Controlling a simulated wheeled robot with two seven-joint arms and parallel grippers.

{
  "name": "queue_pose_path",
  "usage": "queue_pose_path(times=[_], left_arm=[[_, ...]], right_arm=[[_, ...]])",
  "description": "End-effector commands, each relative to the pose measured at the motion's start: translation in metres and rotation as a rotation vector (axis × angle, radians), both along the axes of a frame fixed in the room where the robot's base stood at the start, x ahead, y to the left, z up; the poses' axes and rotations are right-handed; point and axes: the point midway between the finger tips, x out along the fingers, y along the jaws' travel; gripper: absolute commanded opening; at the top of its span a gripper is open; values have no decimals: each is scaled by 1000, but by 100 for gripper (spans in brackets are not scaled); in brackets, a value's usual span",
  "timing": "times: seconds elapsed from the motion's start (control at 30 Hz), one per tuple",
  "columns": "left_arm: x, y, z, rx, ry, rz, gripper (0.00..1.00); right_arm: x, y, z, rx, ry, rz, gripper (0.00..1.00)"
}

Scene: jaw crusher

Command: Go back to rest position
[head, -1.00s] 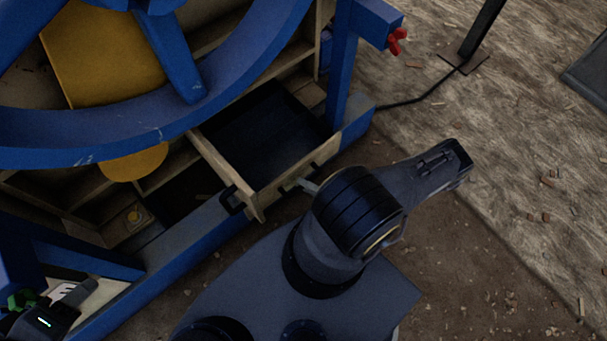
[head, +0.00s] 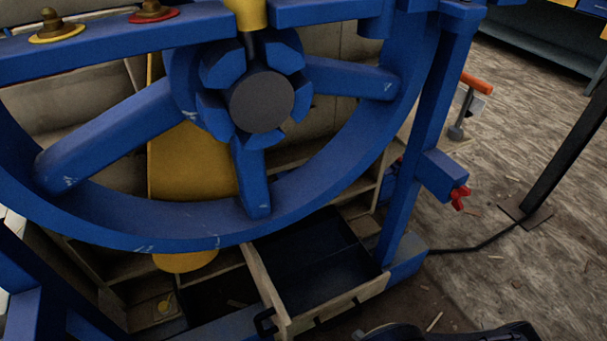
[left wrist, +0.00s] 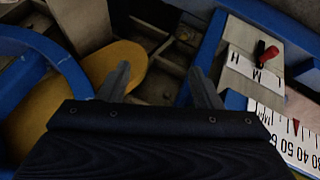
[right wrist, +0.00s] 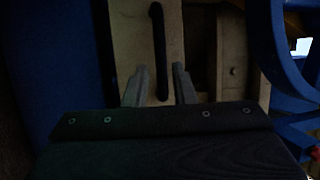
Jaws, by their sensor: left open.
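In the left wrist view my left gripper (left wrist: 162,84) has its two fingers wide apart and empty, above wooden framing and a yellow disc (left wrist: 122,65). It does not show in the head view. In the right wrist view my right gripper (right wrist: 159,84) has its fingers apart. A black bar handle (right wrist: 158,50) on a pale wooden panel (right wrist: 136,40) lines up with the gap between them; I see no contact. In the head view, dark parts of my right arm show at the bottom edge. The open drawer (head: 362,292) stands out of the crusher frame, dark inside.
The crusher's large blue wheel (head: 345,178) and blue post (head: 428,120) fill much of the head view. A red wing knob (head: 460,197) sticks out right. A dark stand (head: 565,155) and cable are on the floor. A lever panel (left wrist: 250,62) is near my left gripper.

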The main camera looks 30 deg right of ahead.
Motion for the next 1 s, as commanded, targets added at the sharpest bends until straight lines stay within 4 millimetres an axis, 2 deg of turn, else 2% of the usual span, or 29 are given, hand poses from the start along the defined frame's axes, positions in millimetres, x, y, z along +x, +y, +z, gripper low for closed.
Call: queue_pose_path(times=[0.2,0.27,0.37,0.5,0.67,0.8,1.0], left_arm=[[0,0,0,0,0,0,59],[0,0,0,0,0,0,59],[0,0,0,0,0,0,59],[0,0,0,0,0,0,59],[0,0,0,0,0,0,59],[0,0,0,0,0,0,59],[0,0,0,0,0,0,59]], right_arm=[[3,-3,5,-2,7,38,23],[7,-8,14,-6,18,97,23],[19,-18,36,-15,60,248,23],[43,-28,83,-52,161,509,23],[73,-26,147,-156,328,789,23],[91,-14,201,-287,478,949,23],[102,12,271,-513,655,1049,23]])
